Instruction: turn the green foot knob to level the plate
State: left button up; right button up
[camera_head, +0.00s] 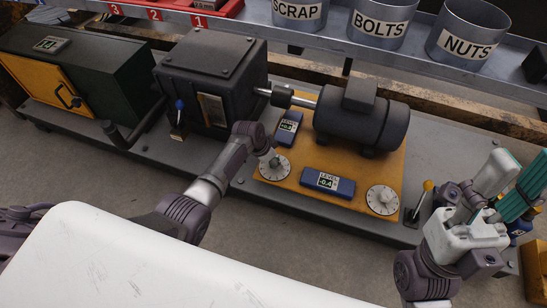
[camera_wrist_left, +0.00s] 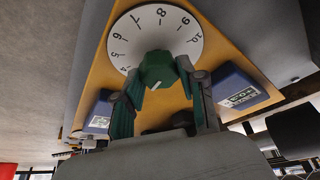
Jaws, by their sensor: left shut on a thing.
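The green foot knob (camera_wrist_left: 157,68) sits at the centre of a white numbered dial (camera_wrist_left: 135,28), with a pale mark on its face. The same dial (camera_head: 281,172) lies at the left front corner of the orange plate (camera_head: 290,192). My left gripper (camera_head: 273,158) is shut on the knob, a finger on each side in the left wrist view (camera_wrist_left: 158,84); it mostly hides the knob in the head view. A blue level (camera_head: 328,183) on the plate's front seems to read -0.4. Another blue level (camera_head: 288,127) stands behind the dial, its number unclear. My right gripper (camera_head: 525,158) is open and empty.
A second dial with a pale knob (camera_head: 382,199) is at the plate's right front corner. A dark motor (camera_head: 362,115) stands on the plate, its shaft joined to a black gearbox (camera_head: 212,85). A yellow-tipped lever (camera_head: 425,192) stands near my right gripper.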

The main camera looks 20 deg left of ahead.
pick_arm(q)
jog(key=o, duration=1.1)
jog(key=shift+r, duration=0.1)
jog(key=v, duration=1.2)
jog(key=shift+d, duration=0.1)
